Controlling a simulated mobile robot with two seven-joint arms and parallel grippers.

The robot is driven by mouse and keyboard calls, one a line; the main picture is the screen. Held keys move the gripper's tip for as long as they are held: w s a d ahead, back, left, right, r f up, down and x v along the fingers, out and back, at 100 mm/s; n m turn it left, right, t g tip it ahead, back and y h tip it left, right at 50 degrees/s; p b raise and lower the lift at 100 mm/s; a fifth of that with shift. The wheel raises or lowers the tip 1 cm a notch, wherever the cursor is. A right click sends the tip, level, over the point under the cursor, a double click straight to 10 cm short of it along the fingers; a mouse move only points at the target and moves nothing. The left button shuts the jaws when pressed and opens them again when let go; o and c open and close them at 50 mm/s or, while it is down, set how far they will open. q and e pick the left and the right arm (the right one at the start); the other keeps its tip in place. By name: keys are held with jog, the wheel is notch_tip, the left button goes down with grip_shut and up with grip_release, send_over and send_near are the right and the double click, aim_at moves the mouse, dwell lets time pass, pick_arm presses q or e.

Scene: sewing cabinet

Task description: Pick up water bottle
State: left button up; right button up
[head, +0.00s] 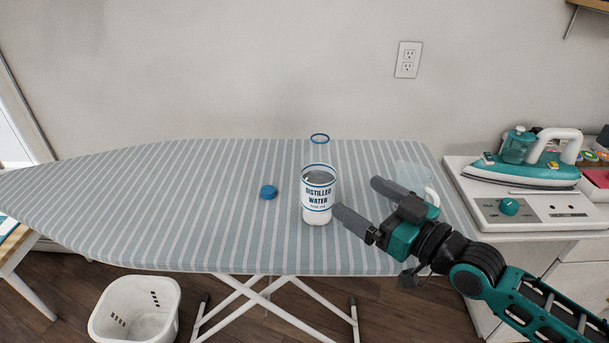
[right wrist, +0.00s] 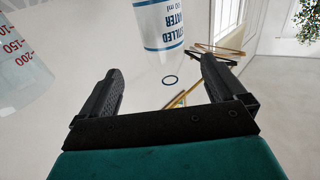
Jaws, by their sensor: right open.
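The water bottle (head: 317,200) stands upright on the striped ironing board (head: 180,200), left of my right gripper. Its label reads "DISTILLED WATER"; its upper part is clear, with a blue ring at the top. My right gripper (head: 357,198) is open and empty, its fingers pointing toward the bottle. In the right wrist view the bottle (right wrist: 162,30) shows beyond and between the spread fingers (right wrist: 160,65), apart from them. My left gripper is not in view.
A blue cap (head: 268,192) lies left of the bottle. A clear measuring cup (right wrist: 20,60) stands beside the gripper, partly hidden in the head view. A teal iron (head: 524,160) is on a stand at right. A white basket (head: 135,312) is on the floor.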

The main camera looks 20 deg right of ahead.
aim_at(334, 179)
jog(key=x, duration=0.6)
jog(key=shift+w+a+r, duration=0.1)
jog(key=shift+w+r, duration=0.05)
jog(key=x, duration=0.5)
jog(key=shift+a+r+p, duration=0.15)
jog(key=shift+a+p, duration=0.15)
jog(key=shift+p, duration=0.05)
jog(key=shift+w+a, duration=0.25)
jog(key=shift+w, duration=0.15)
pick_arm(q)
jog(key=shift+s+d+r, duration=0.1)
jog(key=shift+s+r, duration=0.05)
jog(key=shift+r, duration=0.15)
pick_arm(e)
jog(key=shift+c, duration=0.3)
jog(key=c, duration=1.2)
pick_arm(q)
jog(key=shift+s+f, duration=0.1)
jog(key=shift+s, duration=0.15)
pick_arm(e)
jog(key=shift+c, duration=0.2)
jog(key=shift+r, duration=0.15)
